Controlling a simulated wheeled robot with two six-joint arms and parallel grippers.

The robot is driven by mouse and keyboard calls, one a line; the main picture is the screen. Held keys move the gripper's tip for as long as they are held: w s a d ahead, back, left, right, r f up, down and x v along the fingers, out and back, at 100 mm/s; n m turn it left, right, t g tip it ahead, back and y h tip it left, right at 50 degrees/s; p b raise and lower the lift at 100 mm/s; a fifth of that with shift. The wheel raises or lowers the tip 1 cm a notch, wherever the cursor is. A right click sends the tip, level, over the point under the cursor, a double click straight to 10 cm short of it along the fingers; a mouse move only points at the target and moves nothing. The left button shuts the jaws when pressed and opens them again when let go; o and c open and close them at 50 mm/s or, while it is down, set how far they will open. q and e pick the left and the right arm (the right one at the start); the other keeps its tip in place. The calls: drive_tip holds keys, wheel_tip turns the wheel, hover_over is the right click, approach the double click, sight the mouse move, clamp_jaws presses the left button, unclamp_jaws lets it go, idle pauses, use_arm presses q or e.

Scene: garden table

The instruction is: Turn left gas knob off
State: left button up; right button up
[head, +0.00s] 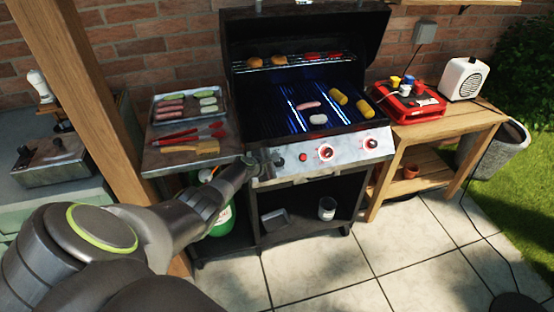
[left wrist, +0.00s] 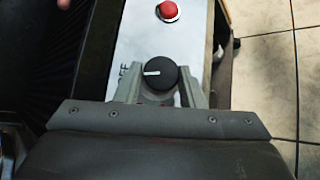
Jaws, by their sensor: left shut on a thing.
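The grill (head: 312,172) stands open against the brick wall, its front panel carrying the knobs. The left gas knob (left wrist: 160,73) is round and black, and its white mark points left toward the OFF lettering (left wrist: 125,76) in the left wrist view. My left gripper (head: 265,163) is shut on this knob, one finger on each side; the fingers (left wrist: 158,92) also show in the left wrist view. A red button (left wrist: 168,10) sits beside it. The middle knob (head: 326,152) and right knob (head: 372,143) have glowing red rings. My right gripper is not in view.
Sausages and corn lie on the lit grate. A side shelf (head: 160,160) holds a food tray (head: 158,117) and red tongs (head: 180,137). A wooden post (head: 85,90) stands left. A wooden table (head: 440,129) with a red case (head: 413,103) stands right.

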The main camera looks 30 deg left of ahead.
use_arm(q)
drive_tip(key=shift+w+r+m+g+h, duration=0.2)
drive_tip(key=shift+m+g+h, duration=0.4)
drive_tip(key=shift+m, duration=0.4)
drive_tip(key=o, duration=1)
drive_tip(key=shift+f, duration=0.1)
drive_tip(key=shift+s, duration=0.1)
